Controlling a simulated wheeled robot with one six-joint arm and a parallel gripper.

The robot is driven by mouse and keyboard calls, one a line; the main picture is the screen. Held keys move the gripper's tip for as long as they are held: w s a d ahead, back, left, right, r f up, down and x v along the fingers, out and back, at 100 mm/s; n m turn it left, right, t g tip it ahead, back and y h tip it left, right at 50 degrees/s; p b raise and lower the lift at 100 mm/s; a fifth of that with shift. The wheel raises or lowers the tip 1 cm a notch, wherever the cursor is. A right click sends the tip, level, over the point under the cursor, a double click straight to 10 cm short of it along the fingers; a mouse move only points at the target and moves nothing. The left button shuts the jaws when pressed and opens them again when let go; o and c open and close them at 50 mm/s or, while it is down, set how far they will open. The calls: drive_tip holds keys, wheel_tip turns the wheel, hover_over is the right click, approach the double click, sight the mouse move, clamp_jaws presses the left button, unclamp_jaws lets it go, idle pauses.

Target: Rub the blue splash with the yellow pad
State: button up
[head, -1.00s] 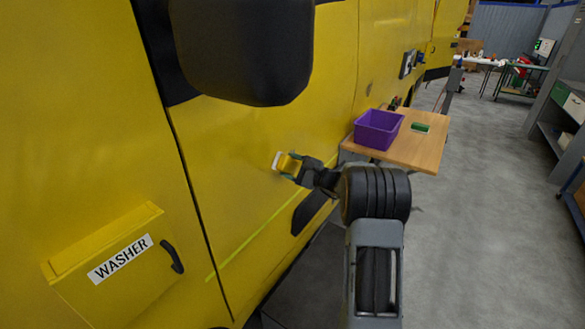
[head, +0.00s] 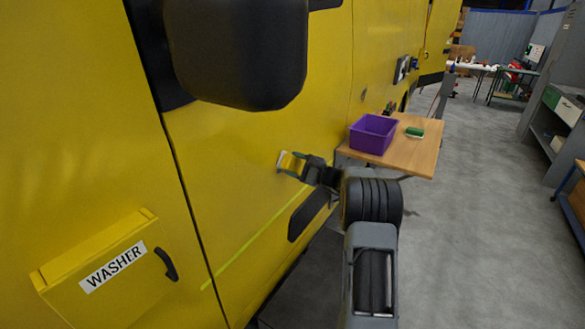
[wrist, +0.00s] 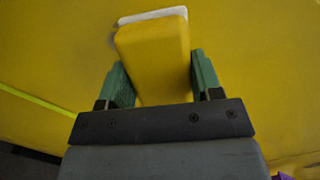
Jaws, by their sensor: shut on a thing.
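The yellow pad (head: 292,164) is a yellow block with a white face. My gripper (head: 293,166) is shut on it, close to the yellow vehicle panel (head: 230,150). In the wrist view the yellow pad (wrist: 153,60) sits between the green fingertips of my gripper (wrist: 155,80), its white face turned toward the panel. I cannot tell whether the white face touches the panel. No blue splash shows in either view; the pad and gripper hide a patch of the panel.
A wooden table (head: 418,158) beside the vehicle holds a purple bin (head: 373,134) and a green item (head: 414,132). A black mirror (head: 235,50) hangs above the panel. A box labelled WASHER (head: 105,270) juts out at lower left. Grey floor at right is open.

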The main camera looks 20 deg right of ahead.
sight(300, 161)
drive_tip(key=shift+w+d+f, duration=0.1)
drive_tip(key=shift+w+d, duration=0.4)
drive_tip(key=shift+d, duration=0.15)
drive_tip(key=shift+w+d, duration=0.45)
drive_tip(key=shift+d, duration=0.2)
drive_tip(key=shift+b, duration=0.3)
drive_tip(key=shift+s+a+b, duration=0.55)
drive_tip(key=shift+a+b, duration=0.05)
drive_tip(key=shift+a, duration=0.25)
drive_tip(key=shift+s+a+b, duration=0.55)
drive_tip(key=shift+a+b, duration=0.1)
drive_tip(key=shift+a, duration=0.2)
drive_tip(key=shift+s+a+b, duration=0.55)
drive_tip(key=shift+a+b, duration=0.05)
drive_tip(key=shift+a, duration=0.25)
drive_tip(key=shift+s+a+b, duration=0.45)
drive_tip(key=shift+s+a, duration=0.1)
drive_tip(key=shift+a, duration=0.3)
drive_tip(key=shift+s+d, duration=0.1)
drive_tip(key=shift+s+a+r+b+v, duration=0.15)
drive_tip(key=shift+b+v, duration=0.3)
drive_tip(key=shift+v, duration=1)
drive_tip(key=shift+s+a+r+b+v, duration=0.1)
drive_tip(key=shift+b+v, duration=0.3)
drive_tip(key=shift+v, duration=1.05)
drive_tip(key=shift+v, duration=1.45)
drive_tip(key=shift+s+a+r, duration=0.1)
drive_tip(key=shift+a+r, duration=0.05)
drive_tip(key=shift+r, duration=0.05)
